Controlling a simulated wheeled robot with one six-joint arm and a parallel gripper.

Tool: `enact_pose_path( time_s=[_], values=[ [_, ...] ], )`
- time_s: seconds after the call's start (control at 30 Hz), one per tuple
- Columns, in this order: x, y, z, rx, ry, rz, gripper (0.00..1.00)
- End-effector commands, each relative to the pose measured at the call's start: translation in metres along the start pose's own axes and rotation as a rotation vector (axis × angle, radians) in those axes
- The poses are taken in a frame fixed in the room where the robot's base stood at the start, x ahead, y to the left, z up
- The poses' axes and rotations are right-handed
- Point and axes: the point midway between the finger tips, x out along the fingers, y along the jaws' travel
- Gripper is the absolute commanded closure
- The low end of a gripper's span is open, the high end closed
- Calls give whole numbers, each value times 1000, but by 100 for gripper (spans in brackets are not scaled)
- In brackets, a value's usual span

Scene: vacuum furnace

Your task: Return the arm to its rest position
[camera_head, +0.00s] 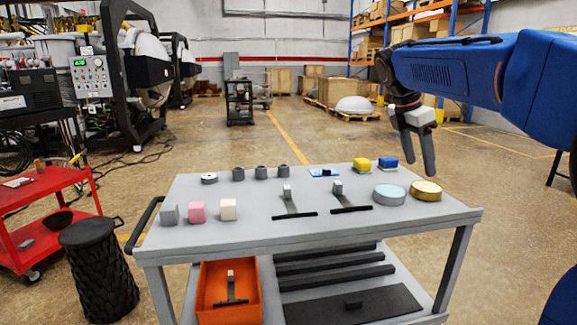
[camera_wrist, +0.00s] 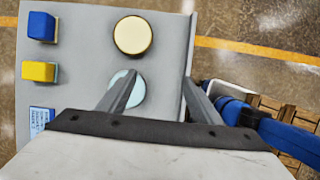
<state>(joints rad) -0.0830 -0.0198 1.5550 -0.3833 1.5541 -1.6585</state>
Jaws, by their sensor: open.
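My blue arm (camera_head: 450,75) reaches in from the right in the head view. My gripper (camera_head: 413,145) hangs from it with fingers pointing down, above the back right part of the grey cart's top (camera_head: 300,233). The fingers are spread apart with nothing between them. In the wrist view my gripper (camera_wrist: 160,98) shows two separated fingers over the cart's edge. A light blue disc (camera_wrist: 136,92) is partly hidden behind one finger, and a cream-topped round disc (camera_wrist: 133,35) lies beyond it.
The cart top holds a yellow block (camera_head: 361,165), a blue block (camera_head: 388,163), a pink cube (camera_head: 197,211), a cream cube (camera_head: 228,209), and several dark cylinders. An orange bin (camera_head: 228,308) sits on the lower shelf. A red cart (camera_head: 50,230) and black stool (camera_head: 97,260) stand left.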

Motion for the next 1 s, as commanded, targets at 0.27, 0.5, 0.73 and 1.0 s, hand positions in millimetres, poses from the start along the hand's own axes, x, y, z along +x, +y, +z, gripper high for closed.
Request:
enact_pose_path(
  time_s=[0.27,0.5,0.73,1.0],
  values=[
    [6,-21,-8,103,24,21,41],
    [14,-52,-19,253,61,51,41],
    [32,-103,-42,511,131,86,41],
    [69,-175,-83,902,255,109,41]
  ],
)
